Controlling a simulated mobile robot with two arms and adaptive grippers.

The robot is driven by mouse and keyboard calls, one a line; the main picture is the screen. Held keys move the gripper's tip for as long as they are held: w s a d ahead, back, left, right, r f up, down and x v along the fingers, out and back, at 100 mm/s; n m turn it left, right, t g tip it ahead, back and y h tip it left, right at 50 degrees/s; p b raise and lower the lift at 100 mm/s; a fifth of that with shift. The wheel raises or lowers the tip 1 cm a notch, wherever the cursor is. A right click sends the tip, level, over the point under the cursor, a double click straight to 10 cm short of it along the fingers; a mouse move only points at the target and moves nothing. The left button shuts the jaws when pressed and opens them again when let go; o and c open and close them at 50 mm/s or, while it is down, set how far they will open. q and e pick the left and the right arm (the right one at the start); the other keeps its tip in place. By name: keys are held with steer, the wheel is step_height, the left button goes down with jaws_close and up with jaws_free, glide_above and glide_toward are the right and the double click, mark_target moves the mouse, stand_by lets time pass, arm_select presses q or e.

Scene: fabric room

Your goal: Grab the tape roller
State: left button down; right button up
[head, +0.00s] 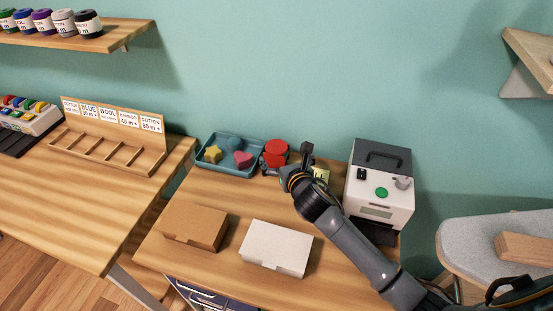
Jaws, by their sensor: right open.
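A red rounded object (276,149), probably the tape roller, sits at the back of the middle table, just right of the blue tray. Its lower part is partly hidden by my gripper. My right gripper (288,160) reaches in from the lower right. Its jaws are open, with one finger toward the left beside the red object's lower edge and the other pointing up to its right. I cannot tell whether they touch it. My left gripper is not in view.
The blue tray (206,165) holds several small shapes. A brown box (193,228) and a white box (276,249) lie in front. A white machine (380,190) stands right of my arm, close to it. A yellow-green item (321,174) is partly hidden behind my wrist.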

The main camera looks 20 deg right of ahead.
mark_target(277, 148)
steer(key=shift+x, duration=3.05)
steer(key=shift+r, duration=0.1)
steer(key=shift+c, duration=0.4)
steer(key=c, duration=1.1)
